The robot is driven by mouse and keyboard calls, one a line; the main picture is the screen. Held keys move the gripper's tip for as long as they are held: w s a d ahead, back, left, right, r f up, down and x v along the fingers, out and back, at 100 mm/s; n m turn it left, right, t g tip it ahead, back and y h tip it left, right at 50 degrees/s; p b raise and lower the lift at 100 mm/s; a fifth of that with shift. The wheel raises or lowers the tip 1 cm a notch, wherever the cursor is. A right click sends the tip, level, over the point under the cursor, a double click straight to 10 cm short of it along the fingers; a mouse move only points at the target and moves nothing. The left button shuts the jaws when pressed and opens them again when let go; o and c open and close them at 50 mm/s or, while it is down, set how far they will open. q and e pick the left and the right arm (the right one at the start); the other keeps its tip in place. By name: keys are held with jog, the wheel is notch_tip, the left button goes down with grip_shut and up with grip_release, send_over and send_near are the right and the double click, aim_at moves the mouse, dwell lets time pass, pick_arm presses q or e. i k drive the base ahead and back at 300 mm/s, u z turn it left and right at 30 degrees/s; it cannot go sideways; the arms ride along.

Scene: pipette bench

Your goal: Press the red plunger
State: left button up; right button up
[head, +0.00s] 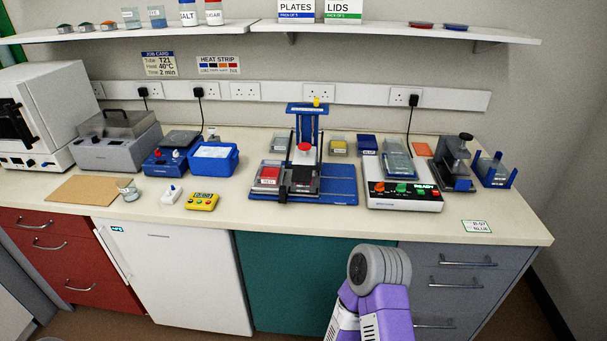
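The red plunger (304,147) is a small round red knob in the middle of a blue upright press frame (297,127) on the bench. The frame stands on a blue base plate (338,184), with a yellow knob (316,102) on top. Below the plunger is a dark block with a dark red top (304,183). Nothing touches the plunger. Part of one of my arms, purple with a grey joint, shows low in front of the bench. No gripper fingers show in this view.
A blue tub (213,158), a yellow timer (201,200) and a glass beaker (128,189) are farther left. The bench's front strip (300,217) is mostly clear.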

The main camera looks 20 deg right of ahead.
aim_at(305, 147)
jog(key=z, duration=1.05)
jog(key=i, duration=0.35)
jog(key=u, duration=1)
